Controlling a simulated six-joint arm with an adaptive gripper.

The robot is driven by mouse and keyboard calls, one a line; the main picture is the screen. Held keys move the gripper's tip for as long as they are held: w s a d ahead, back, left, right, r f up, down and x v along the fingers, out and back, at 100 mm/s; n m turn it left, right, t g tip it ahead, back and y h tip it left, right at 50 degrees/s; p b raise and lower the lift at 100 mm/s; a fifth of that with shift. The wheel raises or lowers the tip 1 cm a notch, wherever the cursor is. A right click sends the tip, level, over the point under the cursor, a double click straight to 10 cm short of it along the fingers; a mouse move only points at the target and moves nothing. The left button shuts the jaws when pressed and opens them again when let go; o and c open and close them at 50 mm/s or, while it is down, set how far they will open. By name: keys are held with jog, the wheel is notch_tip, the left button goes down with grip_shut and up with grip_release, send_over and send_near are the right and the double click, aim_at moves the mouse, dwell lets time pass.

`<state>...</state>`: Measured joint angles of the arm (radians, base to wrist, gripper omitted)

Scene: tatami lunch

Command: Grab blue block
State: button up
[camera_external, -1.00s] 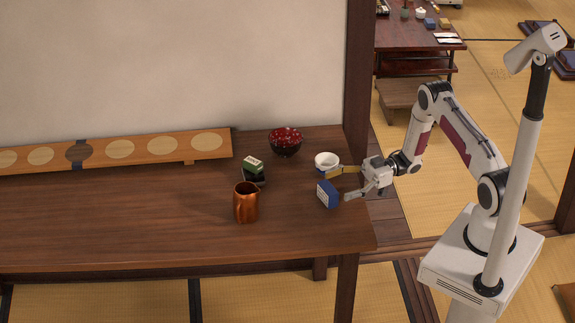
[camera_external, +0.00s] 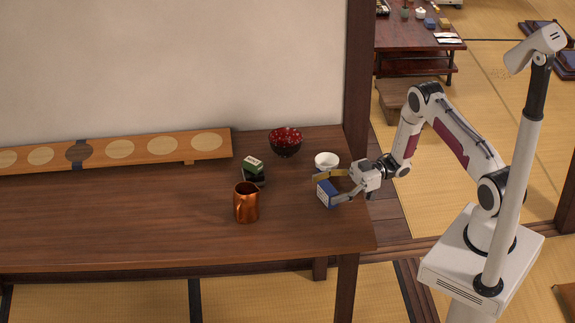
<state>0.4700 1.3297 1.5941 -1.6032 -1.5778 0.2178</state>
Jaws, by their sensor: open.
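The blue block (camera_external: 326,194) stands on the brown wooden table near its right end. It has a pale face on its left side. My gripper (camera_external: 324,191) is open, reaching in from the right. One finger passes above and behind the block and the other lies in front of its right part, so the block sits between the fingers. Part of the block is hidden by the fingers. I cannot tell whether either finger touches it.
A white bowl (camera_external: 327,160) stands just behind the gripper. A red speckled bowl (camera_external: 285,142) is further back. The table's front left is clear.

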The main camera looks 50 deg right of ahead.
aim_at(328, 187)
jog(key=c, duration=1.2)
jog(key=shift+r, duration=0.15)
jog(key=shift+r, duration=4.85)
